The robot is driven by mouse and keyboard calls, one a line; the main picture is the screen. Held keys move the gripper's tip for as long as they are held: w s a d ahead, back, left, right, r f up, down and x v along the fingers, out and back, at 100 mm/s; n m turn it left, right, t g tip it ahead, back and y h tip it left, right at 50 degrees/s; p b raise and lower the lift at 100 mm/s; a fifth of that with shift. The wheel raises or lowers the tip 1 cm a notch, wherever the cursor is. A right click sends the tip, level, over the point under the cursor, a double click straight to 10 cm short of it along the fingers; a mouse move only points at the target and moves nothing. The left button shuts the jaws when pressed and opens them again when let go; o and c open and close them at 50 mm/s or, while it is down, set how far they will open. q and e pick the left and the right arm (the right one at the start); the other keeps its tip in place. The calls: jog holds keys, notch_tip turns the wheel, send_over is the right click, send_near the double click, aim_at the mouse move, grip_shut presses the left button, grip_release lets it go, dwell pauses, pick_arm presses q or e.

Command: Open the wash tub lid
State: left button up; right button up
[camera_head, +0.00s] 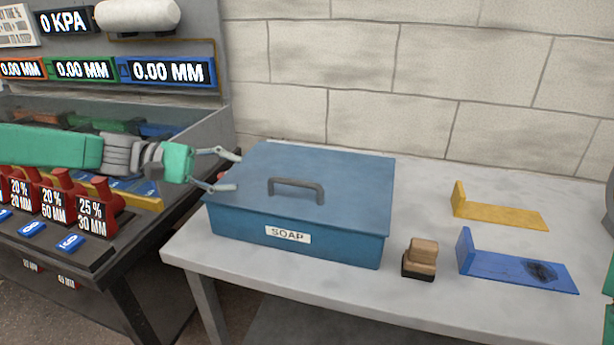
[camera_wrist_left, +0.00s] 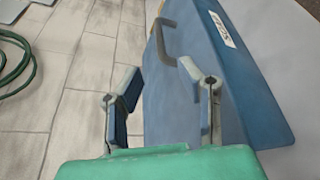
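The wash tub is a blue box with a SOAP label (camera_head: 288,234) on its front, standing on the left part of the grey table. Its flat blue lid (camera_head: 340,180) lies closed on top, with a dark grey handle (camera_head: 296,188) near the middle. My left gripper (camera_head: 230,171) is open and empty at the lid's left edge, its fingers pointing right toward the handle. In the left wrist view the open fingers (camera_wrist_left: 158,80) show against the lid (camera_wrist_left: 180,100), with the handle (camera_wrist_left: 160,40) beyond. I cannot tell whether a finger touches the lid. My right gripper is not in view.
A wooden brush (camera_head: 420,258) stands right of the tub. A yellow bracket (camera_head: 500,211) and a blue bracket (camera_head: 515,270) with a dark patch lie farther right on the table (camera_head: 300,285). A bench with red weights (camera_head: 95,210) and displays is at left.

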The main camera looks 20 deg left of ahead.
pick_arm(q)
send_near(299, 184)
jog(key=shift+w+d+f+b, duration=0.3)
jog(key=shift+d+f+b, duration=0.1)
jog(key=shift+f, duration=0.2)
jog(key=x, duration=0.6)
jog(key=r+b+x, duration=0.1)
jog(key=x, duration=0.2)
jog(key=shift+s+d, duration=0.15)
jog(key=shift+d, duration=0.05)
jog(key=shift+d+f, duration=0.1)
jog(key=shift+d, duration=0.1)
jog(key=shift+w+a+f, duration=0.15)
jog(key=shift+w, duration=0.1)
jog(key=shift+a+f, duration=0.1)
jog(key=shift+a, duration=0.45)
jog(key=shift+d, duration=0.95)
grip_shut()
jog(key=shift+d, duration=0.1)
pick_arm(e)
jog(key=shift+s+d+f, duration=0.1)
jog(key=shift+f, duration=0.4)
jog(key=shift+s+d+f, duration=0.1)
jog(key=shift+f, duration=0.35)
